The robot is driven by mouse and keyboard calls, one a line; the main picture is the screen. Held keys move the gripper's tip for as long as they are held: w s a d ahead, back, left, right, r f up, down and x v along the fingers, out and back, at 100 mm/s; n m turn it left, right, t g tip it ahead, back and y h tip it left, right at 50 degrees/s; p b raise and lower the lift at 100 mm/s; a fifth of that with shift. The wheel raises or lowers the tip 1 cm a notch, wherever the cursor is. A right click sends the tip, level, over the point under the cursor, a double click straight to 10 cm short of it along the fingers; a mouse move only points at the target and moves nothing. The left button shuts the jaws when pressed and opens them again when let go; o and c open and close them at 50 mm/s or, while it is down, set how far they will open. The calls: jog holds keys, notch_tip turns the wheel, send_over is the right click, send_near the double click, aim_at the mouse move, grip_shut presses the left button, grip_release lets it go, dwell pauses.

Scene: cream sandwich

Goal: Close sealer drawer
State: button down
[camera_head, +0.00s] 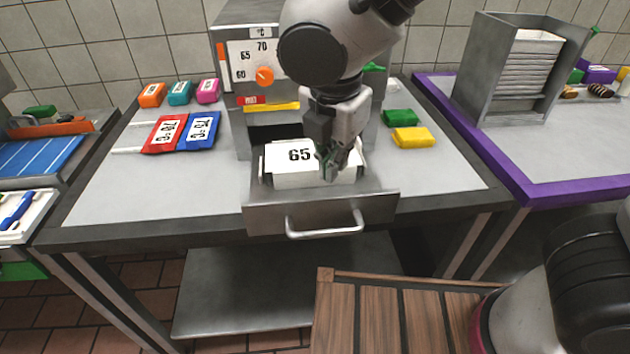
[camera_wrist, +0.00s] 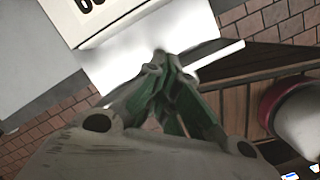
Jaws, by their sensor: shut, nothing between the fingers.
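The sealer (camera_head: 240,75) is a grey metal machine with a dial face, standing at the back of the middle table. Its drawer (camera_head: 262,218) is pulled out toward me, with a silver bar handle (camera_head: 325,232) on the front. A white box marked 65 (camera_head: 290,165) lies in the drawer; part of it also shows in the wrist view (camera_wrist: 150,25). My gripper (camera_head: 330,172) is shut and empty, over the right part of the box and behind the drawer front. In the wrist view its green-padded fingertips (camera_wrist: 163,60) meet; whether they touch anything is unclear.
Red (camera_head: 163,134) and blue (camera_head: 199,130) labelled packs lie left of the sealer. Green (camera_head: 400,118) and yellow (camera_head: 413,137) blocks lie right of it. A metal rack (camera_head: 490,70) stands on the purple-edged table. A wooden slatted surface (camera_head: 380,315) is below, in front of the drawer.

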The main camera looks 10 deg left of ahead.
aim_at(310, 156)
jog(key=w+a+f+n, duration=0.1)
jog(key=f+n, duration=0.2)
jog(key=w+a+f+n, duration=0.1)
jog(key=f+n, duration=0.1)
jog(key=n, duration=0.1)
jog(key=w+a+f+n, duration=0.1)
jog(key=w+f+n, duration=0.1)
jog(key=f+n, duration=0.1)
jog(key=shift+a+f+t+y, duration=0.25)
jog(key=shift+f+t+y, duration=0.05)
jog(key=shift+y, duration=0.1)
jog(key=w, duration=0.2)
jog(key=w+a, duration=0.1)
jog(key=w, duration=0.2)
jog(key=w+a, duration=0.1)
jog(key=w, duration=0.2)
jog(key=shift+w, duration=0.2)
